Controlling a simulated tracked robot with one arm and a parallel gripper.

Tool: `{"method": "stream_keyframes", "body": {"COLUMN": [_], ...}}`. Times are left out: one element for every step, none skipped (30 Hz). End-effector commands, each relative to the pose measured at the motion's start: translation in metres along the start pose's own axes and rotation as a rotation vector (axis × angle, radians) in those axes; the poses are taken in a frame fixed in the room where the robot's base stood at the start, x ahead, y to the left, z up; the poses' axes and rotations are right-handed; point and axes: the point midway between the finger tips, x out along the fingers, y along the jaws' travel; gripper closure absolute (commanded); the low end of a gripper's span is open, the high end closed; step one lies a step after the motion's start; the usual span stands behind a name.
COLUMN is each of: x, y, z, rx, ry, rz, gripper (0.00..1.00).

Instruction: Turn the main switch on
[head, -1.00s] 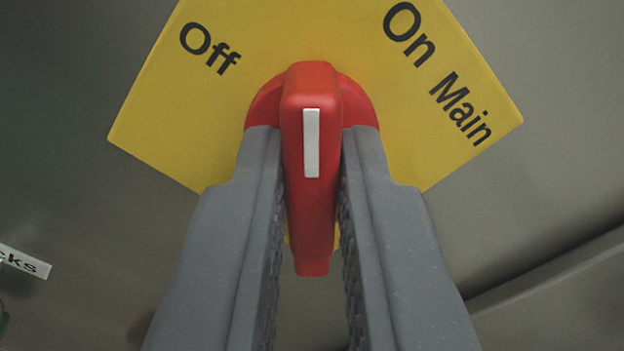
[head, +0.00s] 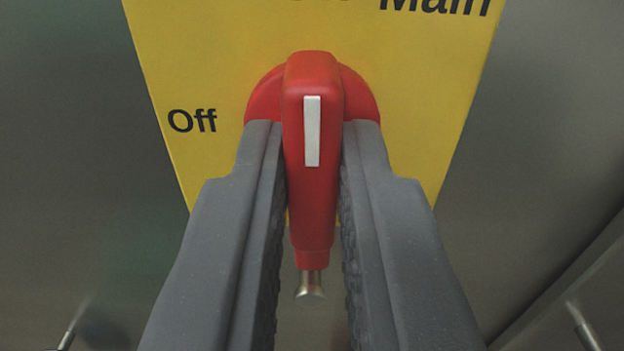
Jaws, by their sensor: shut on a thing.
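The main switch is a red rotary handle (head: 312,190) with a white mark, on a yellow plate (head: 410,90). The plate now looks nearly level. The handle stands upright in the picture, its white mark in line with the plate's vertical. The word Off (head: 192,121) is left of the handle. Main (head: 434,6) and part of another word are cut off at the top edge. My gripper (head: 313,140) is shut on the red handle, one grey finger on each side. The fingers hide part of the round red base.
A grey metal panel (head: 540,130) surrounds the plate. A small metal pin (head: 311,286) shows below the handle. Thin metal rods show at the lower left (head: 67,338) and lower right (head: 582,325).

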Motion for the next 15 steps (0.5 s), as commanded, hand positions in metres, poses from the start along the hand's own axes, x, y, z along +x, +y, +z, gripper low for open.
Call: {"method": "stream_keyframes", "body": {"x": [-0.0007, -0.0007, -0.0006, -0.0006, -0.0006, -0.0006, -0.0005, -0.0005, -0.0005, -0.0005, -0.0005, -0.0004, -0.0004, -0.0004, -0.0004], "y": [-0.0008, -0.0008, -0.0008, -0.0009, -0.0009, -0.0009, -0.0009, -0.0010, -0.0010, -0.0010, -0.0010, -0.0011, -0.0011, -0.0011, -0.0011], "z": [0.0027, 0.0028, 0.0029, 0.0030, 0.0031, 0.0032, 0.0032, 0.0033, 0.0033, 0.0033, 0.0034, 0.0034, 0.0033, 0.0033, 0.0033], "rx": [0.012, 0.017, 0.022, 0.026, 0.029, 0.031, 0.033, 0.034, 0.034, 0.034, 0.034, 0.034, 0.034, 0.033, 0.033], "ry": [-0.006, -0.006, -0.006, -0.006, -0.006, -0.006, -0.006, -0.006, -0.006, -0.006, -0.006, -0.006, -0.006, -0.006, -0.006], "rz": [0.000, 0.000, 0.000, 0.000, 0.000, -0.001, -0.001, -0.001, -0.001, -0.001, -0.001, -0.001, -0.001, -0.001, -0.001], "gripper": [1.00, 1.00, 1.00, 1.00, 1.00, 1.00, 1.00, 1.00, 1.00, 1.00, 1.00, 1.00, 1.00, 1.00, 1.00]}}
